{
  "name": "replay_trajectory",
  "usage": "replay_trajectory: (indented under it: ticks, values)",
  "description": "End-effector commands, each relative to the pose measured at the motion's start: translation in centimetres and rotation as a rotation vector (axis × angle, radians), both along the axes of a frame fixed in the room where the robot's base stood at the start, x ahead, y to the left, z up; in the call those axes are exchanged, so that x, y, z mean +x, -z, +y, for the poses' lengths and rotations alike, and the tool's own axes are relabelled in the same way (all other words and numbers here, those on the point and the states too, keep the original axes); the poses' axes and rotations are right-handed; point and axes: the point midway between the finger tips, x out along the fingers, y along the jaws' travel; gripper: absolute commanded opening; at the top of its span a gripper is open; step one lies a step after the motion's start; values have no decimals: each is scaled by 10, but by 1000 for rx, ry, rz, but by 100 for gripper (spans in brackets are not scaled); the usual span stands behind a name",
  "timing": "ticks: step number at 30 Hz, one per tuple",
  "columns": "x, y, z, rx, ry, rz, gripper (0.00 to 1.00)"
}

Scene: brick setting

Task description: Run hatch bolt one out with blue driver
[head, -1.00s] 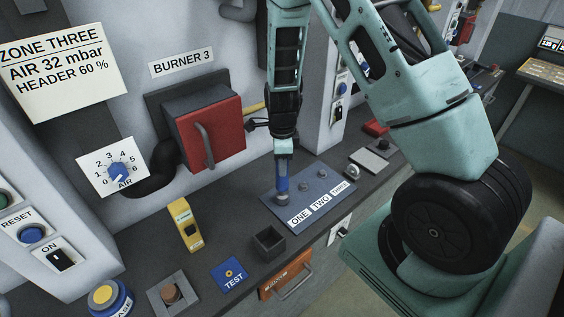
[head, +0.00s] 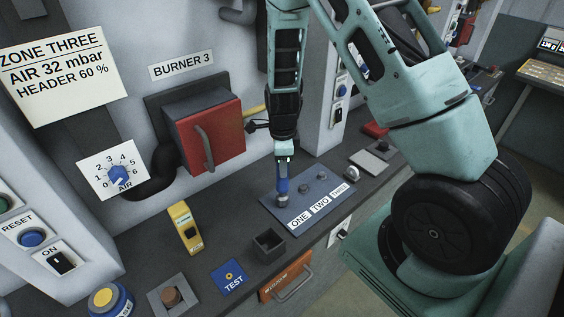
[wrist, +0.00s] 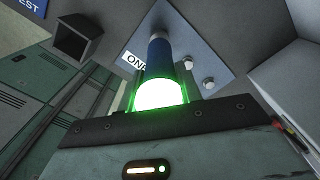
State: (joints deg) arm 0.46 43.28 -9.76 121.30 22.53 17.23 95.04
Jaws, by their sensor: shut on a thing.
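My gripper (head: 283,158) points down and is shut on the blue driver (head: 282,186). The driver stands upright with its lower end over bolt one, above the ONE label on the blue-grey hatch plate (head: 323,186). In the wrist view the blue driver (wrist: 158,60) reaches from the jaws, lit green, down to the plate (wrist: 205,40). Bolt one is hidden under the driver; whether the tip is seated on it cannot be told. Bolt two (head: 305,188) and bolt three (head: 321,175) stand on the plate to the right, above their labels.
A small open dark box (head: 268,245) stands left of the plate. A yellow device (head: 185,227), a TEST pad (head: 230,276) and a brown button (head: 172,296) are further left. The red burner box (head: 208,135) is behind. A grey pad with a knob (head: 369,164) lies right.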

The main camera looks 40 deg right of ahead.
Motion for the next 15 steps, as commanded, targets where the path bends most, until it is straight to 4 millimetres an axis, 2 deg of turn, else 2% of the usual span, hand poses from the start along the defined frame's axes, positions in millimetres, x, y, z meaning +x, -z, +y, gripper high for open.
replay_trajectory:
  ticks: [1,15]
  values:
    - [-3,-6,5,7,-8,10,0]
    - [1,-44,3,3,-5,-1,0]
